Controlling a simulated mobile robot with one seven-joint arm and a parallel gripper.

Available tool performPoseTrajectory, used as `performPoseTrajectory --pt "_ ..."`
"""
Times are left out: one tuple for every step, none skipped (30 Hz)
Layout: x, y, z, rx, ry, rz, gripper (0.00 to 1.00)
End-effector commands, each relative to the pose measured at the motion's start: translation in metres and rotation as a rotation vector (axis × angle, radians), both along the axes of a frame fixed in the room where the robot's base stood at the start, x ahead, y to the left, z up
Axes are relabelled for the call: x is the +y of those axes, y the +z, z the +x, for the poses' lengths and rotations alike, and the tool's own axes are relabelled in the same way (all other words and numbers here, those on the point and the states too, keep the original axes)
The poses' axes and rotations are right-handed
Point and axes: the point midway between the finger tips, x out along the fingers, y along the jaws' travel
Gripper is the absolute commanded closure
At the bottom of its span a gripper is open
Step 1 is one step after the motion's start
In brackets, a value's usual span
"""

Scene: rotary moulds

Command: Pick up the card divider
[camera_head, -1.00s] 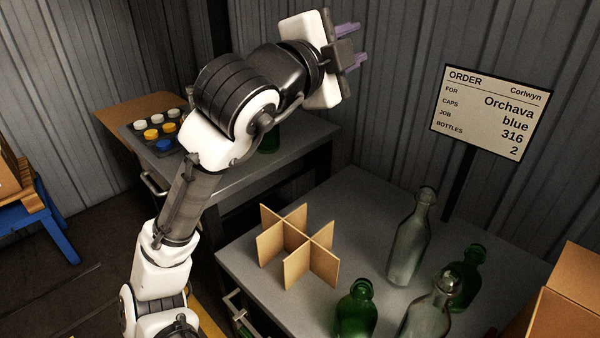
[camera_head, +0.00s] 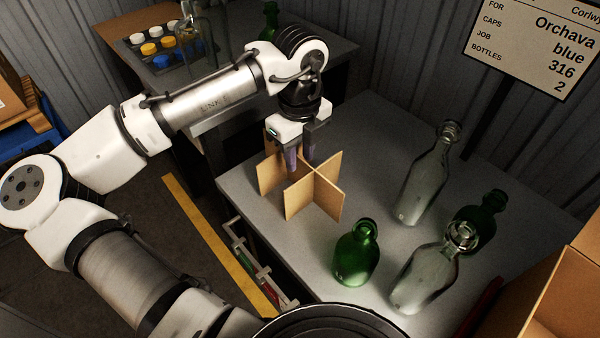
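The card divider (camera_head: 328,196), tan crossed card panels, stands upright on the grey table near its left edge. My gripper (camera_head: 300,160) points down over the back left part of the divider. Its two purple-grey fingers show apart, with a gap between them, and their tips are at the level of the panels. A panel's top edge lies close to the fingers. I cannot tell whether the fingers touch the card.
Two clear bottles (camera_head: 428,175) (camera_head: 427,275) and two green bottles (camera_head: 357,255) (camera_head: 478,222) stand right of the divider. A cardboard box (camera_head: 570,290) is at the right. A cap tray (camera_head: 135,58) lies on the rear bench. The grey table (camera_head: 375,140) is bare behind the divider.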

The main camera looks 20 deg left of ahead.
Motion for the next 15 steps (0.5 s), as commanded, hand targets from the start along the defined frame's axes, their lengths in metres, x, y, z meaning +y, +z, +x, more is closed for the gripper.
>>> performPoseTrajectory --pt "0.000 -0.005 0.000 -0.001 0.000 0.000 0.71" --pt "0.000 -0.007 0.000 -0.001 0.000 0.000 0.71" --pt "0.000 -0.009 0.000 -0.001 0.000 0.000 0.71" --pt "0.000 -0.010 0.000 -0.001 0.000 0.000 0.71" --pt "0.000 -0.012 0.000 -0.001 0.000 0.000 0.71" --pt "0.000 -0.015 0.001 -0.001 0.000 0.000 0.71" --pt "0.000 -0.019 0.001 -0.001 0.000 0.001 0.71" --pt "0.001 -0.023 0.001 0.000 0.000 0.001 0.71" --pt "0.001 -0.030 0.002 0.000 0.000 0.001 0.71" --pt "0.001 -0.034 0.003 0.000 0.000 0.002 0.71" --pt "0.001 -0.039 0.004 0.000 0.000 0.002 0.71" --pt "0.001 -0.045 0.004 -0.002 -0.001 0.001 0.71" --pt "0.001 -0.049 0.004 -0.001 -0.001 0.001 0.71" --pt "0.001 -0.053 0.004 -0.001 -0.001 0.000 0.71" --pt "0.001 -0.056 0.004 -0.002 -0.001 -0.001 0.71"
